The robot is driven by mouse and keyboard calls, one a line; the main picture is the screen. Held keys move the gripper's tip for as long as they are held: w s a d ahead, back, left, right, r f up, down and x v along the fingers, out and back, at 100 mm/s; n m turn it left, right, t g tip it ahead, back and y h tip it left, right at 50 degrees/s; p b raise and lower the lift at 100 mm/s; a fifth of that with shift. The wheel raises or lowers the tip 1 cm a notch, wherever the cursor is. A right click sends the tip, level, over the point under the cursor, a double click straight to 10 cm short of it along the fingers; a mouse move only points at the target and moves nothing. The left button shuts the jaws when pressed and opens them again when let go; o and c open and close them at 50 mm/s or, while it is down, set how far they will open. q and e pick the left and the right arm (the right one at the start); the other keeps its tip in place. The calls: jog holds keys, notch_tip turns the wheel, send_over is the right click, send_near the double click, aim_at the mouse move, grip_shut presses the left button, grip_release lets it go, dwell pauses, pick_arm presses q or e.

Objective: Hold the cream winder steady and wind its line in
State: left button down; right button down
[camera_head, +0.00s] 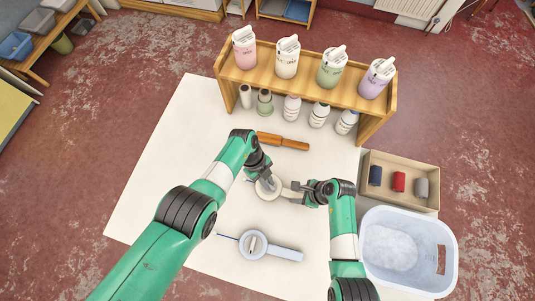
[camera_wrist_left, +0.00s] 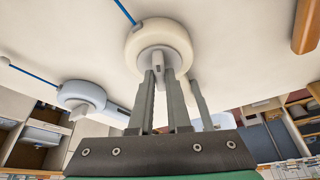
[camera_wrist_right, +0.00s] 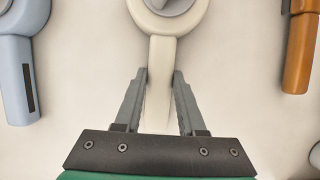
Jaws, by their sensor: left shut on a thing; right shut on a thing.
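The cream winder (camera_head: 284,191) lies on the pale table mat, its round drum at the left and its handle pointing right. In the left wrist view the drum (camera_wrist_left: 137,45) shows a grey crank knob (camera_wrist_left: 158,62) and a blue line (camera_wrist_left: 124,11) leaving its rim. My left gripper (camera_head: 266,179) is shut on the knob from above, partly hiding the drum. My right gripper (camera_head: 302,193) is shut on the handle; the right wrist view shows the handle (camera_wrist_right: 161,80) between its fingers.
A pale blue winder (camera_head: 285,253) lies nearer the front. An orange-brown wooden tool (camera_head: 283,141) lies behind the grippers. A wooden shelf (camera_head: 310,87) with jugs and bottles stands at the back. A box (camera_head: 428,162) of rolls and a white basket (camera_head: 448,245) stand right.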

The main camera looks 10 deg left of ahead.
pick_arm(q)
jog(key=c, duration=0.9)
grip_release()
jog(key=shift+o, duration=0.2)
jog(key=shift+r, duration=0.1)
jog(key=shift+w+a+r, duration=0.2)
jog(key=shift+r, duration=0.3)
jog(key=v, duration=1)
jog(key=shift+a+r, duration=0.2)
jog(key=shift+r, duration=0.1)
jog(key=shift+o, duration=0.3)
